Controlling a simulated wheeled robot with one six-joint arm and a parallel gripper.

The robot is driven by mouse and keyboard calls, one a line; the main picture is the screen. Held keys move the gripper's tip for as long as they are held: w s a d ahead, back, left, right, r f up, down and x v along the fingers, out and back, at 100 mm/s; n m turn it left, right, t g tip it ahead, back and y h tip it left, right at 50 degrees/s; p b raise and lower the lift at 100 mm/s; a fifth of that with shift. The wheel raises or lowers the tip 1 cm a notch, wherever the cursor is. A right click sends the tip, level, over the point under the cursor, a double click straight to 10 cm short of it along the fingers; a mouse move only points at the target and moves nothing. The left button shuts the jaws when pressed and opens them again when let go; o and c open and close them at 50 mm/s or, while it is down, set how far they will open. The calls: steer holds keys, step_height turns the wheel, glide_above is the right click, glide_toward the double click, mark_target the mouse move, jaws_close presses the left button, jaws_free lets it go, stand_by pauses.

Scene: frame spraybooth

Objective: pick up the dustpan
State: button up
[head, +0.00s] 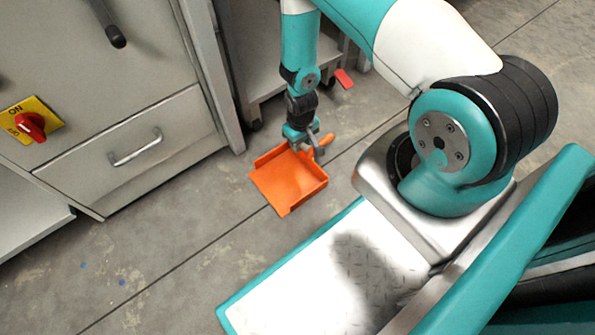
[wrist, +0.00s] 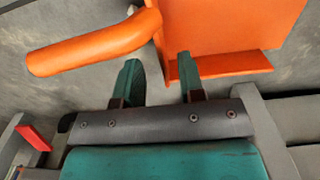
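The orange dustpan (head: 290,182) lies on the floor near the cabinet, its flat pan toward the front and its short handle (head: 326,141) at the back right. My gripper (head: 313,146) points down at the pan's back edge, beside the handle. In the wrist view, my gripper (wrist: 158,68) has its two green fingers apart with nothing clasped between them. The dustpan's pan (wrist: 225,25) is ahead and to the right, and its round handle (wrist: 95,45) reaches left past the left finger. The right finger overlaps the pan's rim; contact cannot be told.
A grey cabinet with a drawer (head: 140,150) and a red switch (head: 31,126) stands at left. A metal frame (head: 265,60) on casters stands behind my gripper, with a small red piece (head: 345,78) beside it. The concrete floor (head: 150,260) at front left is clear.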

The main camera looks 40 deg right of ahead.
mark_target(300, 163)
step_height(300, 163, down, 3)
steer(key=shift+f+b, duration=0.2)
steer(key=shift+b, duration=0.7)
steer(key=shift+r, duration=0.1)
jaws_close()
